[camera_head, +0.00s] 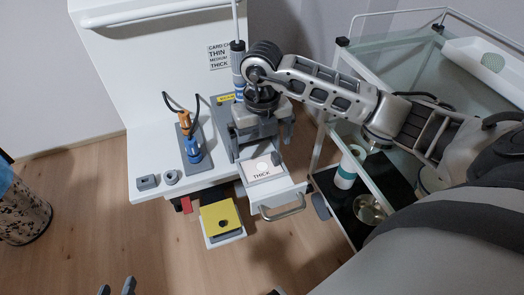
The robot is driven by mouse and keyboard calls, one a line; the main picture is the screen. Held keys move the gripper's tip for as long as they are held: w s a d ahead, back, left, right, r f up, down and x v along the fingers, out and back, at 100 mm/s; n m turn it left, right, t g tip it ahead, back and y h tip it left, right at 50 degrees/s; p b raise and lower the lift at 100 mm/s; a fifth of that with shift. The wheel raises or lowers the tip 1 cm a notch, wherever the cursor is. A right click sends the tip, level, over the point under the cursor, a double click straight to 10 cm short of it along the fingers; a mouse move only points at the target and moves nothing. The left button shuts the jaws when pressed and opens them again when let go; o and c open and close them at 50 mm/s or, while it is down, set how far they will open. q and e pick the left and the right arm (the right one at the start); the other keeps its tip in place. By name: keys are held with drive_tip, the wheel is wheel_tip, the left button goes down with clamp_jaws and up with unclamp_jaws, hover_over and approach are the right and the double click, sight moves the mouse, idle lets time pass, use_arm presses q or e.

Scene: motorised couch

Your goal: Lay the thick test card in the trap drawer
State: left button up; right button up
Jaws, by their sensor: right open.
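The thick test card (259,174), pale with the word THICK on it, lies in the white trap drawer (292,190). The drawer is pulled out at the front of the white unit, with its metal handle towards me. My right gripper (262,140) is open just behind the card, with its fingers spread apart; no card shows between them. It hides part of the grey housing behind the drawer. My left gripper (117,289) shows only as two dark fingertips at the bottom edge, apart and empty, far from the card.
A tray with a yellow pad (220,217) sticks out left of the drawer. Orange and blue handled tools (188,137) stand on the white ledge (146,163). A glass trolley (390,55) stands at right, with a white and green cup (347,170). The left floor is mostly clear.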

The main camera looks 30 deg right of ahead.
wheel_tip(320, 180, up, 6)
drive_tip(key=shift+f+p, duration=0.1)
drive_tip(key=shift+p, duration=0.25)
